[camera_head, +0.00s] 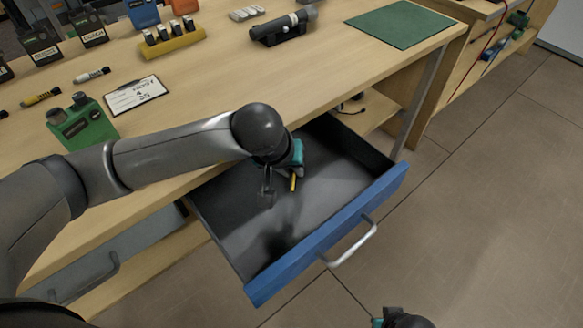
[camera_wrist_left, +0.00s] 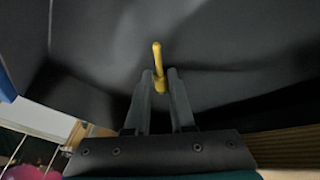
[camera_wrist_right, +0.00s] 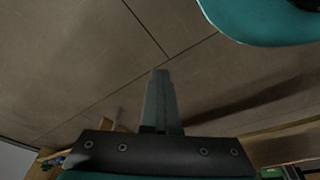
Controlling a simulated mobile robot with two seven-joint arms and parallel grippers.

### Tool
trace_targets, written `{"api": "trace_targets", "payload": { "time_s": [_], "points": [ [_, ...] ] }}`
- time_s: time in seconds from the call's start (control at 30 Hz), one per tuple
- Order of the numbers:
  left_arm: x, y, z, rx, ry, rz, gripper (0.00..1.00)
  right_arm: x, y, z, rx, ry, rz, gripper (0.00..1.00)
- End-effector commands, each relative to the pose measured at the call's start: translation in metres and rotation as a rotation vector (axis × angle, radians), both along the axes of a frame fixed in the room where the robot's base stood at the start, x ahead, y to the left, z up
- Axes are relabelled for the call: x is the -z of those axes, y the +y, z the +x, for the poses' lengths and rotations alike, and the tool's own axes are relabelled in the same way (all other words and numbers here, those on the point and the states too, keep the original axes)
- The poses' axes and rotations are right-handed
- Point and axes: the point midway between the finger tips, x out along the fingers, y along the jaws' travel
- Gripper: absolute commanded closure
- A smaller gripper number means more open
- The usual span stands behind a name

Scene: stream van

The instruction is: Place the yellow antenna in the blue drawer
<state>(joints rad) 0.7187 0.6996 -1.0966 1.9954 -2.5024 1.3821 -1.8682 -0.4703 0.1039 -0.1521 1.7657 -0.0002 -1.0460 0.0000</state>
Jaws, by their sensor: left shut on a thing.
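The yellow antenna (camera_head: 293,183) is a short, thin yellow rod. It also shows in the left wrist view (camera_wrist_left: 156,60), with its thicker end at the fingertips. My left gripper (camera_wrist_left: 161,80) is shut on that end, and the rod points away from the fingers. In the head view my left arm reaches over the pulled-out blue drawer (camera_head: 330,235), and the gripper is over or inside its back part. The drawer's dark interior looks empty otherwise. Whether the antenna touches the drawer floor cannot be told. My right gripper (camera_wrist_right: 160,78) is shut and empty, over the floor.
The wooden workbench (camera_head: 220,85) above the drawer carries a green device (camera_head: 82,122), a clipboard (camera_head: 135,95), a yellow battery holder (camera_head: 172,42), a dark flashlight-like tool (camera_head: 283,28) and a green mat (camera_head: 400,24). Open floor lies right of the drawer.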

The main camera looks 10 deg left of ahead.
Motion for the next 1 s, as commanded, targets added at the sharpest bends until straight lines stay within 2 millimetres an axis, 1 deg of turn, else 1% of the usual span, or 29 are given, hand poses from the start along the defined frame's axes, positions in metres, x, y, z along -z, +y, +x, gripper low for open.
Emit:
{"api": "trace_targets", "payload": {
  "time_s": [0.07,0.1,0.17,0.2,0.53,0.6,0.67,0.83,1.0],
  "points": [
    [0.001,0.000,0.000,0.000,-0.001,0.000,1.00,-0.001,0.000,0.002,0.000,-0.005,0.001,1.00],
    [0.001,0.000,0.000,0.000,0.000,0.000,0.74,-0.004,0.001,0.003,0.000,-0.009,0.002,1.00],
    [0.001,0.000,0.000,0.000,0.000,0.000,0.67,-0.004,0.001,0.003,0.000,-0.009,0.002,1.00],
    [0.001,0.000,0.000,0.000,0.000,0.000,0.66,-0.004,0.001,0.003,0.000,-0.009,0.002,1.00],
    [0.000,0.001,0.000,-0.001,0.001,0.001,0.66,-0.004,0.000,0.002,0.000,-0.008,0.001,1.00],
    [-0.003,0.001,0.000,-0.001,0.001,0.001,0.66,-0.001,0.000,-0.001,0.000,0.000,0.000,1.00],
    [-0.009,0.001,-0.002,0.000,-0.001,0.001,0.66,0.008,-0.003,-0.007,0.000,0.016,-0.004,1.00],
    [-0.033,0.005,-0.012,0.001,-0.003,0.002,0.66,0.022,-0.006,-0.015,-0.001,0.032,-0.010,1.00],
    [-0.055,0.008,-0.022,0.000,-0.002,0.002,0.66,0.037,-0.012,-0.021,-0.004,0.031,-0.016,1.00]
  ]
}}
